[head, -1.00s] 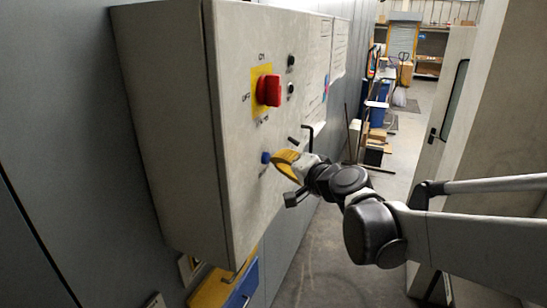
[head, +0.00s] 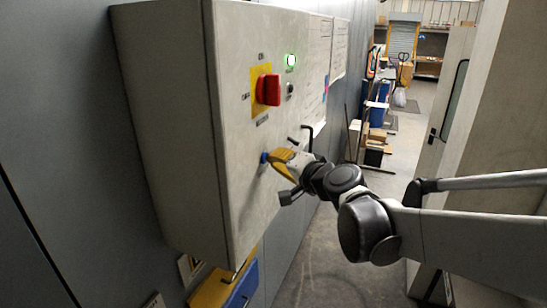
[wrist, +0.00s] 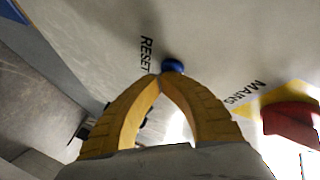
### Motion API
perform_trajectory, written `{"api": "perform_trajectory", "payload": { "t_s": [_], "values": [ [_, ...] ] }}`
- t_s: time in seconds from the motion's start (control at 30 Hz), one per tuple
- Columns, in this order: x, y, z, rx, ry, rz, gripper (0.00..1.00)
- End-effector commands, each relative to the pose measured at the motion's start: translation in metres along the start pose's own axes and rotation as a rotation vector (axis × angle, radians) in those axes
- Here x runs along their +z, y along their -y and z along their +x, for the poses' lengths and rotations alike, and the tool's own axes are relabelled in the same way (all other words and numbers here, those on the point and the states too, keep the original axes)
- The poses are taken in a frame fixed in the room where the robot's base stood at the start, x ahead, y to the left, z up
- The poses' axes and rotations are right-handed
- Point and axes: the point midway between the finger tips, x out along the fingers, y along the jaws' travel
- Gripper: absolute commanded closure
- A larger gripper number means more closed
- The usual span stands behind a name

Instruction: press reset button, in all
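The blue reset button (head: 264,157) sits on the front of the grey control cabinet (head: 240,205), below the red switch. In the wrist view the blue button (wrist: 172,66) shows just beyond the fingertips, beside the printed word RESET. My gripper (head: 272,157) has yellow fingers that meet at their tips, and it holds nothing. In the wrist view the gripper (wrist: 160,76) is shut with its tips at the button's edge. I cannot tell whether the button is pushed in.
A red rotary switch (head: 269,90) on a yellow plate is above the button. A green lamp (head: 291,60) is lit, with a dark round fitting (head: 291,89) below it. A black handle (head: 307,136) stands out from the cabinet's right side. The aisle behind is open.

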Motion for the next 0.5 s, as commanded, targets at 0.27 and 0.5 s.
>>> {"api": "perform_trajectory", "payload": {
  "t_s": [0.27, 0.5],
  "values": [
    [0.0002, 0.0002, 0.0003, 0.000, 0.000, 0.000, 1.00],
    [-0.0035, -0.0032, -0.0051, 0.001, -0.001, 0.000, 1.00]
  ]
}}
